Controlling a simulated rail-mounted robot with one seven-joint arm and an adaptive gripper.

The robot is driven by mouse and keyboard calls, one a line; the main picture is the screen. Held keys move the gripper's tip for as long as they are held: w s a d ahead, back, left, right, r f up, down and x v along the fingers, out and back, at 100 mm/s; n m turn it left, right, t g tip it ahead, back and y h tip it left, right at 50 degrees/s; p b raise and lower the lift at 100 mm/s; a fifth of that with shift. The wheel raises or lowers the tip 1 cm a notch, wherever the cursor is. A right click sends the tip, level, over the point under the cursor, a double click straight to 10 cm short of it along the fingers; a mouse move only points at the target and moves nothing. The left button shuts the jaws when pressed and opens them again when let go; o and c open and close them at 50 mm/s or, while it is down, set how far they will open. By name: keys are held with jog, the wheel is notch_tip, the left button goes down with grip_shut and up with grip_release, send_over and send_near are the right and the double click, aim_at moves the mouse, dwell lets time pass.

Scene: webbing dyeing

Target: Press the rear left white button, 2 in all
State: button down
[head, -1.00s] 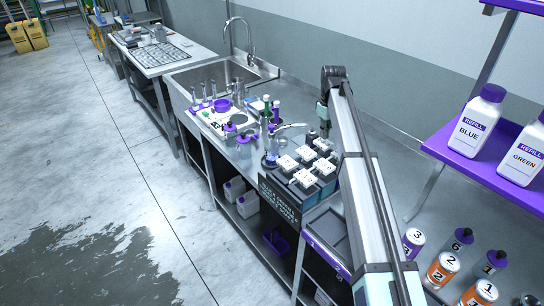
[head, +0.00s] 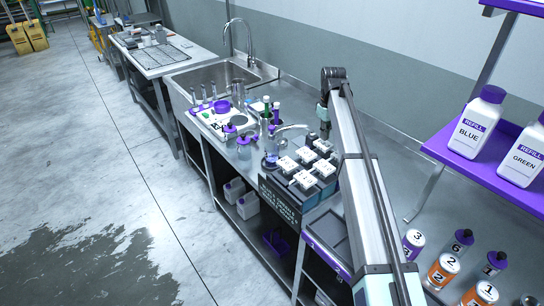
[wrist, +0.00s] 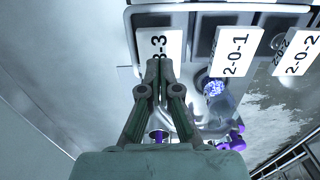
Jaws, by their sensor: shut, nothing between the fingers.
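Several white labelled buttons (head: 288,163) sit on dark blocks in two rows on the bench's dispenser unit, behind a dark sign with white lettering. In the wrist view, one white button whose label ends in "3" (wrist: 172,43) lies at the fingertips, with the 2-0-1 button (wrist: 236,50) and the 2-0-2 button (wrist: 297,52) to its right. My gripper (wrist: 157,63) is shut and empty, its tips overlapping the lower part of the first button. I cannot tell whether they touch it. In the head view my gripper (head: 325,127) points down near the rear of the buttons.
A sink (head: 215,75) lies farther back. A purple shelf (head: 480,170) with refill bottles and numbered cans (head: 443,270) is at the right.

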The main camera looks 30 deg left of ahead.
aim_at(324, 144)
jog(key=shift+f, duration=0.15)
dwell(0.3)
jog(key=shift+f+b, duration=0.4)
jog(key=shift+f, duration=1.25)
jog(key=shift+r, duration=0.15)
jog(key=shift+r+p, duration=0.6)
jog(key=shift+r, duration=0.5)
jog(key=shift+f, duration=0.1)
jog(key=shift+f+b, duration=0.35)
jog(key=shift+f, duration=0.85)
jog(key=shift+r, duration=0.2)
jog(key=shift+r+p, duration=0.95)
jog(key=shift+r, duration=0.7)
